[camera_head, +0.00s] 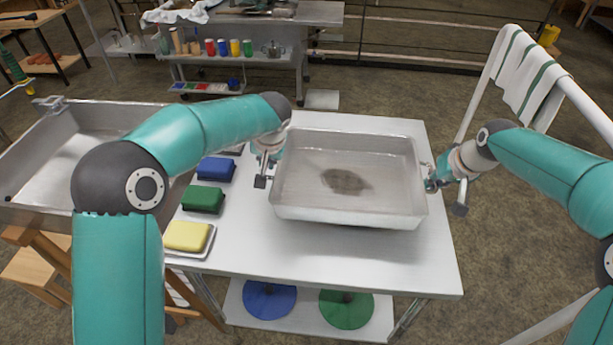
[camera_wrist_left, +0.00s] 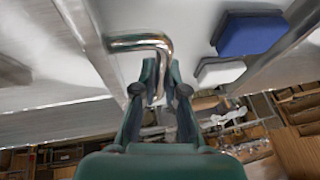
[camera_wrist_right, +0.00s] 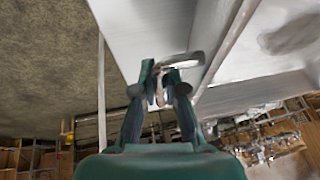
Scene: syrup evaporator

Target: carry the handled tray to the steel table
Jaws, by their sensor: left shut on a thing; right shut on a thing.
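The handled tray (camera_head: 350,205) is a shallow grey metal pan with a dark stain on its floor. It is level above the pale table (camera_head: 330,255) in the head view; I cannot tell whether its base touches the top. My left gripper (camera_head: 264,170) is shut on the tray's left handle, a bent bright rod that shows in the left wrist view (camera_wrist_left: 140,42). My right gripper (camera_head: 440,184) is shut on the right handle, which shows in the right wrist view (camera_wrist_right: 182,62). The left fingers are partly hidden in the head view.
Blue (camera_head: 216,168), green (camera_head: 203,199) and yellow (camera_head: 187,236) blocks line the table's left side. A large metal pan (camera_head: 60,150) stands at the left. A rail with striped cloth (camera_head: 530,75) is at the right. A cart with coloured cups (camera_head: 235,48) stands behind.

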